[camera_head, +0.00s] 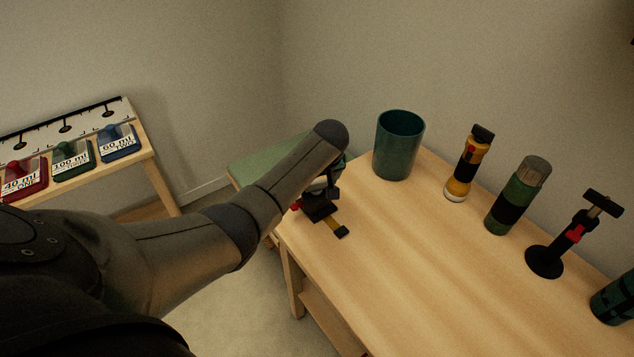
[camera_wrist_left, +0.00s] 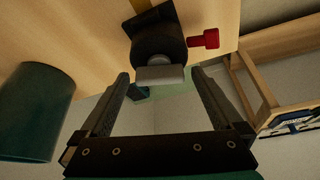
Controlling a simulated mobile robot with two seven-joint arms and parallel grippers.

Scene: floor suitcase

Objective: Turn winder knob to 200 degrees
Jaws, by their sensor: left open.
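The winder (camera_head: 318,208) is a dark device near the left corner of the wooden table, partly hidden by my left arm in the head view. The left wrist view shows its black round body (camera_wrist_left: 157,35) with a grey knob (camera_wrist_left: 160,76) on the end facing the camera. A red knob (camera_wrist_left: 205,40) sticks out from its side. My left gripper (camera_wrist_left: 160,75) is open, with its fingertips on either side of the grey knob. Gaps show between knob and fingers; I cannot tell whether the tips reach past its face. My right gripper is not in view.
A teal cup (camera_head: 399,146) stands behind the winder. A yellow flashlight (camera_head: 469,163), a green cylinder (camera_head: 517,196) and a black stand with a crossbar (camera_head: 567,246) are further right. A side shelf (camera_head: 147,150) holds labelled items at left. The table's front middle is clear.

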